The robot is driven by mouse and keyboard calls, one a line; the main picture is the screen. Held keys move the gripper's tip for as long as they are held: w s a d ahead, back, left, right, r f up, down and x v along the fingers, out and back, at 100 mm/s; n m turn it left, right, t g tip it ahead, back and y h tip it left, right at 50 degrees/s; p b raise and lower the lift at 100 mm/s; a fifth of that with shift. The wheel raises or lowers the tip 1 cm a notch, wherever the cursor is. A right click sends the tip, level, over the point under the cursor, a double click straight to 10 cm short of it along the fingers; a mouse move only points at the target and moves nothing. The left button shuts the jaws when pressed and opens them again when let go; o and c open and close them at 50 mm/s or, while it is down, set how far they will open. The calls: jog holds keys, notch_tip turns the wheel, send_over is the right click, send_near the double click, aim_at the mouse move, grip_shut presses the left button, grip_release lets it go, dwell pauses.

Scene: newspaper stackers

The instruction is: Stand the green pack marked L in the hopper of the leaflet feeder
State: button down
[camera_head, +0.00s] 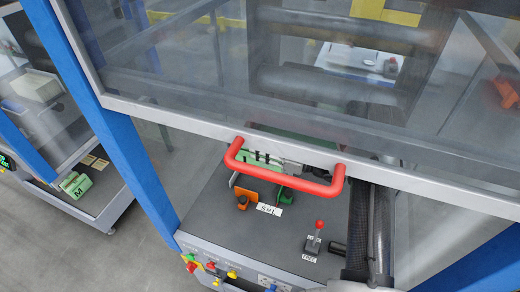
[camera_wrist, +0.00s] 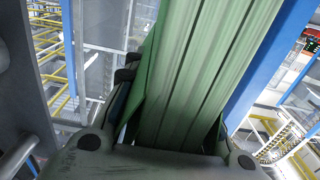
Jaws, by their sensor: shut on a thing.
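In the wrist view my gripper (camera_wrist: 168,150) is shut on a green pack (camera_wrist: 215,65), whose long ribbed faces fill the middle of the picture. No letter shows on this side of it. In the head view my gripper cannot be picked out with certainty. The feeder deck (camera_head: 225,215) is dark grey. Behind the red handle, green parts (camera_head: 248,157) with black fingers and a grey piece show only in part. I cannot tell where the hopper's walls are. An orange plate (camera_head: 262,190) and a label marked S M L (camera_head: 269,209) are on the deck.
A clear guard with a red handle (camera_head: 290,183) crosses above the deck. A red-knobbed lever (camera_head: 315,238), dark rollers (camera_head: 370,225) and coloured buttons (camera_head: 212,266) are near the front. A blue post (camera_head: 140,170) stands left. A green pack marked M (camera_head: 76,186) lies farther left.

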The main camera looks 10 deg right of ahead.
aim_at(260, 165)
jog(key=shift+f+b, duration=3)
jog(key=shift+f, duration=0.9)
jog(key=shift+f+b, duration=0.5)
jog(key=shift+f, duration=0.1)
jog(key=c, duration=1.2)
grip_release()
jog(key=shift+c, duration=0.2)
jog(key=v, duration=1.2)
